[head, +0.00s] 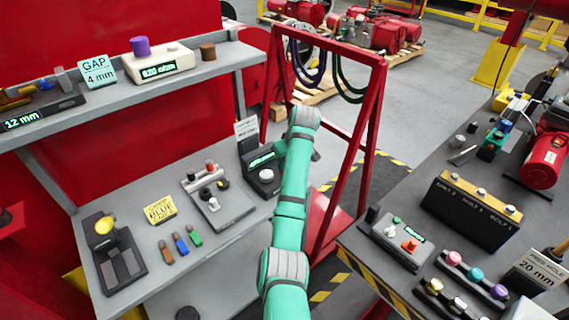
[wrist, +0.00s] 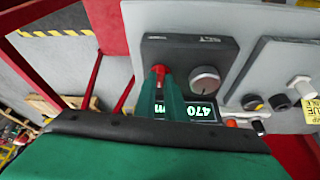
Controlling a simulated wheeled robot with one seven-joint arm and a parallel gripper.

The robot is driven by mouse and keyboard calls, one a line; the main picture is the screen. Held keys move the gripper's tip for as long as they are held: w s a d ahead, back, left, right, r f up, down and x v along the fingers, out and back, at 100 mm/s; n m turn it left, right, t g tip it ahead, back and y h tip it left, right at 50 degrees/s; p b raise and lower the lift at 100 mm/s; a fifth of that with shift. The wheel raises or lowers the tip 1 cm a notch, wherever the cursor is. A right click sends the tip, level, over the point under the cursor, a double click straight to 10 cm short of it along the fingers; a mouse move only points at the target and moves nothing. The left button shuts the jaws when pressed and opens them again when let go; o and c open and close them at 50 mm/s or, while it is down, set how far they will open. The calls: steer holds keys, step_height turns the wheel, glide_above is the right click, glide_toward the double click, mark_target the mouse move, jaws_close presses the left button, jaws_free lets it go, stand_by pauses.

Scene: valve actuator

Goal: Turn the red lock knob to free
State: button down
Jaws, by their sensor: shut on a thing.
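The red lock knob (wrist: 158,70) shows in the wrist view on the face of a dark box (wrist: 225,56). My gripper (wrist: 161,77) is shut on it, with its two green fingers on either side of the knob. A round silver dial (wrist: 205,80) sits beside the knob. A lit display, upside down in this view, reads 470 (wrist: 200,111), and my fingers partly cover it. In the head view the dark box (head: 268,184) stands at the right end of the lower bench. My arm hides the red knob and the gripper's fingertips there.
A plate with several small knobs (head: 218,205) is left of the box on the bench (head: 185,280). An upper shelf (head: 190,80) runs above. A red frame (head: 368,130) with hanging hoses stands right behind my arm. Another workbench (head: 375,275) is at the right.

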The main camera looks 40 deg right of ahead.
steer(key=shift+d+n, duration=0.1)
steer(key=shift+n, duration=0.3)
steer(key=shift+r, duration=0.1)
steer(key=c, duration=1.8)
jaws_free()
